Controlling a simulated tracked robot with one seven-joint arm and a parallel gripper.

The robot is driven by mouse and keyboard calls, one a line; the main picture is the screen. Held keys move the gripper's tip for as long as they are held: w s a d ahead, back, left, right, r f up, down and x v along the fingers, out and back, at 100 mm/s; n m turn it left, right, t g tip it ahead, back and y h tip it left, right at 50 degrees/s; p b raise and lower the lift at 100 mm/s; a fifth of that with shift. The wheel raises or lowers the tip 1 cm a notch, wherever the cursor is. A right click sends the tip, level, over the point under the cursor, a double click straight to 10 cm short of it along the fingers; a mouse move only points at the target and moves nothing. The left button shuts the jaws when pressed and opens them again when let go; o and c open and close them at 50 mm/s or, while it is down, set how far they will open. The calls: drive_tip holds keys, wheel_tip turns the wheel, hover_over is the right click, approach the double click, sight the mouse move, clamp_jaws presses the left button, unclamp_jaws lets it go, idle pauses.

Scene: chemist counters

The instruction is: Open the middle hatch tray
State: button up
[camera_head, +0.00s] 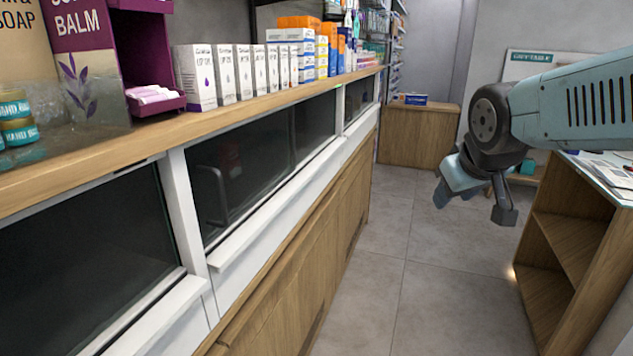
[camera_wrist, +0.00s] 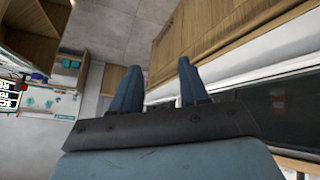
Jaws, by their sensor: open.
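The middle hatch (camera_head: 240,165) is a dark glass pane in a white frame, set in the front of the left counter. Its white tray ledge (camera_head: 265,218) runs along the bottom of the pane. My gripper (camera_wrist: 160,68) is open, with two blue fingers apart and nothing between them. In the head view my gripper (camera_head: 474,192) hangs over the aisle, well to the right of the hatch and apart from it. In the wrist view a white ledge (camera_wrist: 235,66) and a dark pane (camera_wrist: 295,105) show to the right of the fingers; which hatch this is, I cannot tell.
Boxes (camera_head: 230,72) and a purple display (camera_head: 150,60) stand on the wooden counter top (camera_head: 100,150). A nearer hatch (camera_head: 85,260) and a farther one (camera_head: 360,95) flank the middle. A wooden shelf unit (camera_head: 570,235) stands right. The floor (camera_head: 410,270) between is clear.

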drive_tip(key=w+f+n+t, duration=0.1)
drive_tip(key=w+n+t, duration=0.35)
drive_tip(key=w, duration=0.85)
drive_tip(key=n+y, duration=1.4)
drive_tip(key=n, duration=0.6)
approach(309, 180)
drive_tip(key=x, duration=0.9)
drive_tip(key=shift+d+r, duration=0.1)
drive_tip(key=shift+c, duration=0.2)
clamp_jaws()
